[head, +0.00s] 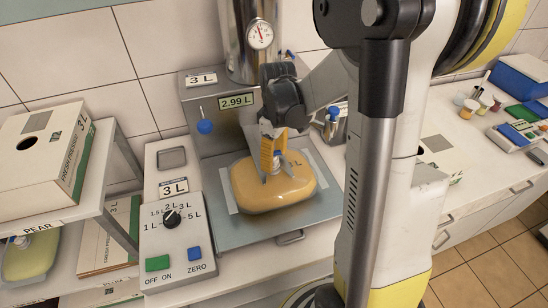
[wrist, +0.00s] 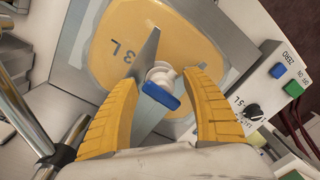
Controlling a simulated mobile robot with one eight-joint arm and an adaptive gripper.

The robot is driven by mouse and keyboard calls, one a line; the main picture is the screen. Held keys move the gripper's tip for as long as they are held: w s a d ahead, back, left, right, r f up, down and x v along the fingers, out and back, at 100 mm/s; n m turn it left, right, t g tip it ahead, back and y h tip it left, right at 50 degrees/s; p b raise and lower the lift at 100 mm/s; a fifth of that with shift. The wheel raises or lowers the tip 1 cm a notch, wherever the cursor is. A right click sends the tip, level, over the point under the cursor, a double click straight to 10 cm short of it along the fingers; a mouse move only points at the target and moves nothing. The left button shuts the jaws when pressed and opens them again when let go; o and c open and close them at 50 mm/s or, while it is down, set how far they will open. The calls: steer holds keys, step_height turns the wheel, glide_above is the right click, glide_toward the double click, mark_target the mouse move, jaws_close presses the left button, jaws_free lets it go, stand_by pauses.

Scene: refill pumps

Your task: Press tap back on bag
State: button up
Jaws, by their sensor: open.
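The filled orange-yellow bag (head: 273,190), marked 3 L, lies flat on the metal tray of the filling machine. It also fills the upper part of the wrist view (wrist: 110,45). The tap (head: 277,154), white with a blue lever, is at the bag's spout; in the wrist view the tap (wrist: 161,92) shows between my fingers. I cannot tell whether it is fully seated. My gripper (head: 272,160) is open above the bag, with its yellow fingers on either side of the tap. In the wrist view my gripper (wrist: 160,78) shows gaps beside the tap.
The metal tray (head: 222,222) bears the bag; behind it the display (head: 237,101) reads 2.99 L. A control box (head: 178,240) with a dial and buttons stands to the left. Cartons (head: 45,160) sit on a shelf further left. My arm hides part of the counter at right.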

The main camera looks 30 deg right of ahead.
steer(key=r, duration=1.2)
steer(key=shift+d, duration=0.3)
step_height(320, 180, up, 6)
steer(key=p, duration=0.5)
glide_above(276, 152)
steer(key=shift+w, duration=0.15)
steer(key=s+a+f+m+t+b, duration=0.5)
steer(key=s+a+f+b, duration=0.5)
steer(key=a+f+b, duration=0.4)
steer(key=shift+s+a+f+m+t+h+b, duration=0.2)
steer(key=shift+s+f+m+t+h+b, duration=0.15)
steer(key=shift+t, duration=0.85)
